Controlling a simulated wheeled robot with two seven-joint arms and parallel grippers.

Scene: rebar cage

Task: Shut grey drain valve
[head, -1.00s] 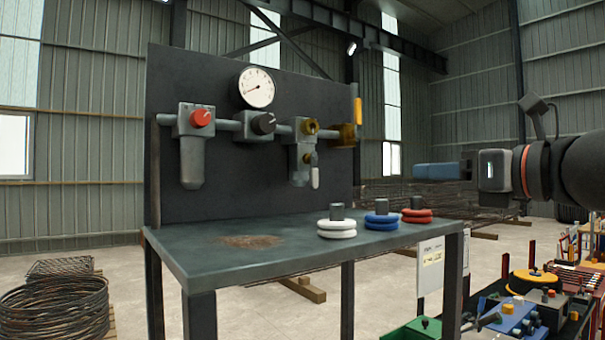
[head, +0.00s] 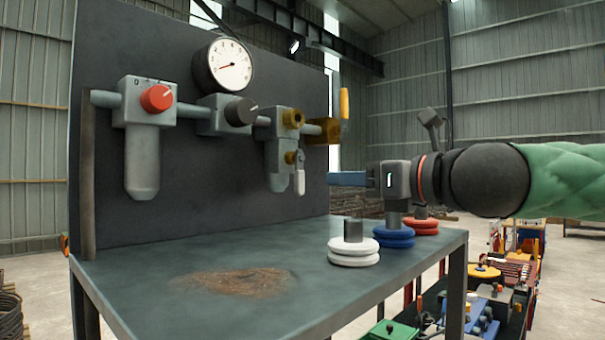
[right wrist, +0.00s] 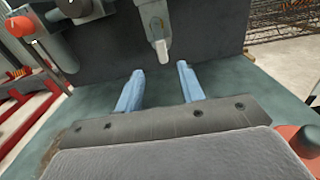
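The grey drain valve hangs below the third unit on the panel. Its brass body (head: 293,157) carries a pale grey lever (head: 300,178) that points straight down. In the right wrist view the lever (right wrist: 161,50) lies ahead of the fingertips, about midway between them. My right gripper (head: 335,179) comes in from the right, just right of the lever and apart from it. In the right wrist view its two blue fingers (right wrist: 160,70) are spread and nothing is between them. My left gripper is not in view.
A red knob (head: 157,98), a black knob (head: 241,110) and a pressure gauge (head: 230,64) are on the dark panel (head: 230,180). A yellow handle (head: 344,103) is at its right. White (head: 353,249), blue (head: 394,239) and red (head: 424,226) ringed pieces stand on the bench (head: 200,305).

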